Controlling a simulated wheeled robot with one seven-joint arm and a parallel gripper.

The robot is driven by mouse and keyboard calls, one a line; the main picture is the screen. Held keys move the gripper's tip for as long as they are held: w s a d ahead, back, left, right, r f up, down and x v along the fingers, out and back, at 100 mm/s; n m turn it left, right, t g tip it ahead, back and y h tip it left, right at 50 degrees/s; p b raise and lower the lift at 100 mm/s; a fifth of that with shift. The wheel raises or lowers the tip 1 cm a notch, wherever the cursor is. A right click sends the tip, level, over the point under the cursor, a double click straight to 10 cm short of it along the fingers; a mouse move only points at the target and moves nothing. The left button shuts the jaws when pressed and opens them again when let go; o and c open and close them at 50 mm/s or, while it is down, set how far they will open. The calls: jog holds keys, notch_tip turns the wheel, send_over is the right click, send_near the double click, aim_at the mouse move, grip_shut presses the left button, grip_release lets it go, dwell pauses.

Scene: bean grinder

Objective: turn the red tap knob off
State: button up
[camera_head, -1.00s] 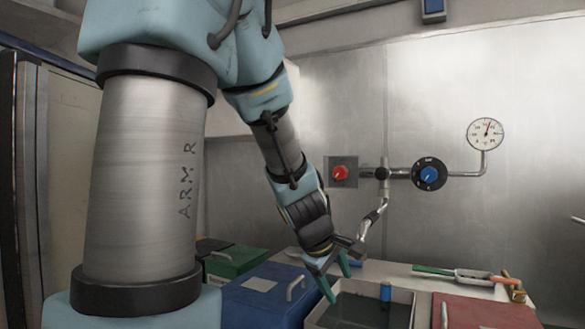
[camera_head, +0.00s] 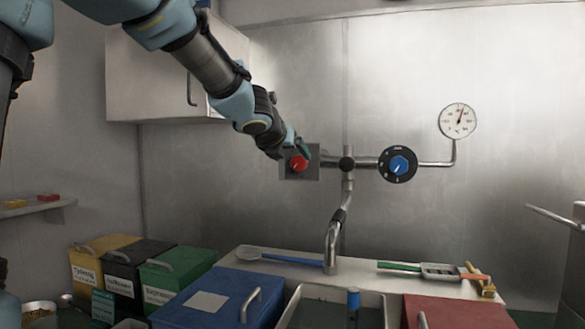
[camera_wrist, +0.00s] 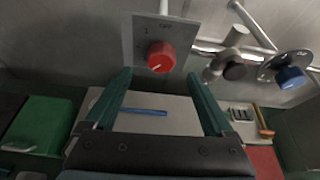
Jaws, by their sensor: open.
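The red tap knob (camera_head: 299,163) sits on a grey square plate on the back wall, at the left end of the tap pipe. It also shows in the wrist view (camera_wrist: 161,57), with a white pointer line on its face, just beyond and between the fingertips. My gripper (camera_head: 303,150) is at the knob's upper left in the head view. In the wrist view its two green fingers (camera_wrist: 158,72) are spread apart with nothing between them. Whether a finger touches the knob I cannot tell.
A blue knob (camera_head: 399,165) and a round gauge (camera_head: 458,120) are to the right on the same pipe. The tap spout (camera_head: 333,243) hangs below, above a sink basin (camera_head: 371,312). A blue-handled ladle (camera_head: 292,259) lies on the shelf. Lidded boxes, including a blue one (camera_head: 215,301), stand below left.

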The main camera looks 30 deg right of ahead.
aim_at(298, 163)
jog(key=b+x, duration=0.1)
jog(key=x, duration=0.6)
jog(key=shift+d+f, duration=0.1)
jog(key=shift+c, duration=0.2)
jog(key=c, duration=1.3)
